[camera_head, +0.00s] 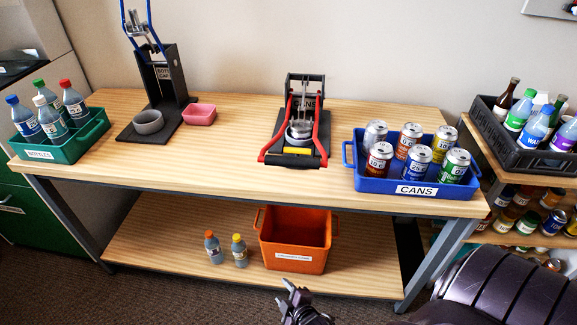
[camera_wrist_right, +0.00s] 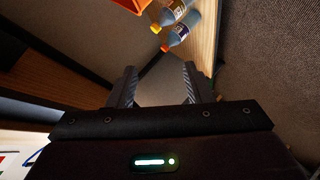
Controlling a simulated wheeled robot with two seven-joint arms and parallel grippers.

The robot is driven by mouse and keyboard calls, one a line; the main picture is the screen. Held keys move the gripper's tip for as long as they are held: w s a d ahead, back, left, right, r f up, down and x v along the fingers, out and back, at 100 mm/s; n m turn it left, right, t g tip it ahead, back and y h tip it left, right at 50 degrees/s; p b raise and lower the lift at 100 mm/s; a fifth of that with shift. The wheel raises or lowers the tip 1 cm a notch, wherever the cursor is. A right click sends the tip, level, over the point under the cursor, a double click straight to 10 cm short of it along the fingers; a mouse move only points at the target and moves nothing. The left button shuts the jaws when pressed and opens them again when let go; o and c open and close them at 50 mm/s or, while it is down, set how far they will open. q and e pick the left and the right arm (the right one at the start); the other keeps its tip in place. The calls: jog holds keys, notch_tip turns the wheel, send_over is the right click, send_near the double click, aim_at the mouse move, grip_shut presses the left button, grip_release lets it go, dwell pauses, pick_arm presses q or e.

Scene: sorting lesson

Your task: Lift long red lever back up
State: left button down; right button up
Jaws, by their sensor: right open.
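The can press (camera_head: 305,82) stands at the middle of the table with a "CANS" label. Its long red lever (camera_head: 274,142) is down, its two arms reaching forward and low around the press, with the handle end near the base's front edge. A silver can-like piece (camera_head: 300,130) sits under the press head; whether it is crushed I cannot tell. My right gripper (camera_head: 291,290) is low in front of the table, well below and apart from the lever. In the right wrist view the gripper (camera_wrist_right: 159,74) is open and empty. My left gripper is not in view.
A blue tray of cans (camera_head: 400,187) stands right of the press. A bottle press with a raised blue lever (camera_head: 150,45), a pink bowl (camera_head: 199,114) and a green bottle tray (camera_head: 60,152) are left. An orange bin (camera_head: 297,262) and two bottles (camera_head: 214,247) occupy the lower shelf.

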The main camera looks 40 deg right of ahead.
jog(key=w+d+r+n+t+h+b, duration=0.1)
jog(key=w+d+r+n+t, duration=0.2)
jog(key=r, duration=0.6)
jog(key=w+d+r+n+t+h, duration=0.1)
jog(key=w+d+r+t+h, duration=0.2)
jog(key=r, duration=0.6)
jog(key=n+t+h, duration=0.2)
jog(key=n+t, duration=0.1)
jog(key=t, duration=0.2)
send_near(291, 165)
jog(key=f+x, duration=0.1)
jog(key=x, duration=1.1)
jog(key=shift+w+d+r+p, duration=0.15)
jog(key=shift+p, duration=0.2)
jog(key=shift+w+d+r, duration=0.15)
jog(key=shift+w+r, duration=0.05)
jog(key=shift+w, duration=0.2)
grip_shut()
